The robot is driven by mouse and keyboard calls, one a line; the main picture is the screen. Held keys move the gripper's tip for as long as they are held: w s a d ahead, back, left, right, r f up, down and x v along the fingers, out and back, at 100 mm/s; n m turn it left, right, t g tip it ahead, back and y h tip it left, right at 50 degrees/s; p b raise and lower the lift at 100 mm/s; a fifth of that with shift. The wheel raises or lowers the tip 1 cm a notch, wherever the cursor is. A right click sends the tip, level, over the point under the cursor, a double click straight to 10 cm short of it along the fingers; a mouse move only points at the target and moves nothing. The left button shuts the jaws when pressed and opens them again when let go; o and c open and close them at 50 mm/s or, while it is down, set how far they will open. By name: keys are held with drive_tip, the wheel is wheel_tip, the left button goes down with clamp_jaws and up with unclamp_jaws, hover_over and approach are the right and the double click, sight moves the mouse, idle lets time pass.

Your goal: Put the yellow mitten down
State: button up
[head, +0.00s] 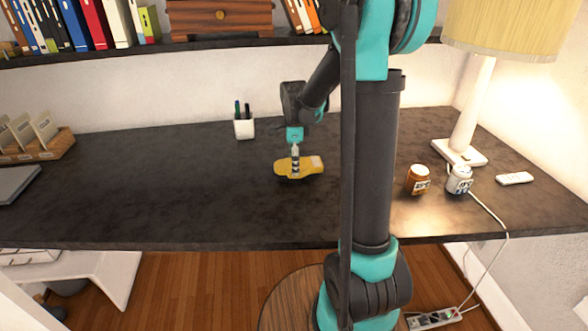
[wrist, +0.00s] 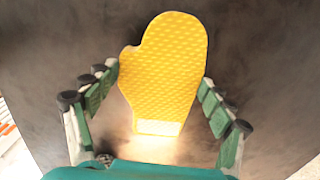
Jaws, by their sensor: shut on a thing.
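The yellow mitten (head: 310,167) is low over the dark desk (head: 180,190), near its middle. I cannot tell whether it touches the desk top. My gripper (head: 295,164) reaches down from above and is shut on the mitten. In the wrist view the mitten (wrist: 165,60) has a quilted surface and a pale cuff end towards me. The fingers of my gripper (wrist: 162,78) stand at its left and right edges. The mitten's underside is hidden.
A white pen cup (head: 244,128) stands behind and left of the mitten. A brown jar (head: 418,180), a white jar (head: 459,179), a lamp (head: 470,120) and a remote (head: 515,178) are at the right. The desk left of the mitten is clear up to a wooden file holder (head: 40,146).

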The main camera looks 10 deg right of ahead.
sight(323, 218)
drive_tip(key=shift+f, duration=1.4)
drive_tip(key=shift+f, duration=0.1)
drive_tip(key=o, duration=1.1)
wheel_tip(323, 218, up, 12)
drive_tip(key=s+d+f+n+t, duration=0.1)
drive_tip(key=s+f+n, duration=0.3)
drive_tip(key=s+n, duration=0.2)
drive_tip(key=s+d+f+n+t, duration=0.1)
drive_tip(key=s+d+f+n, duration=0.1)
drive_tip(key=s+f+n, duration=0.2)
drive_tip(key=s+d+f+n+t, duration=0.2)
drive_tip(key=s+f+n, duration=0.2)
drive_tip(key=s+n, duration=0.5)
drive_tip(key=shift+s+d+f, duration=0.15)
drive_tip(key=shift+s+f, duration=0.05)
drive_tip(key=shift+s, duration=0.55)
drive_tip(key=shift+s+d+f, duration=0.1)
drive_tip(key=shift+s+f, duration=0.1)
drive_tip(key=shift+s, duration=0.55)
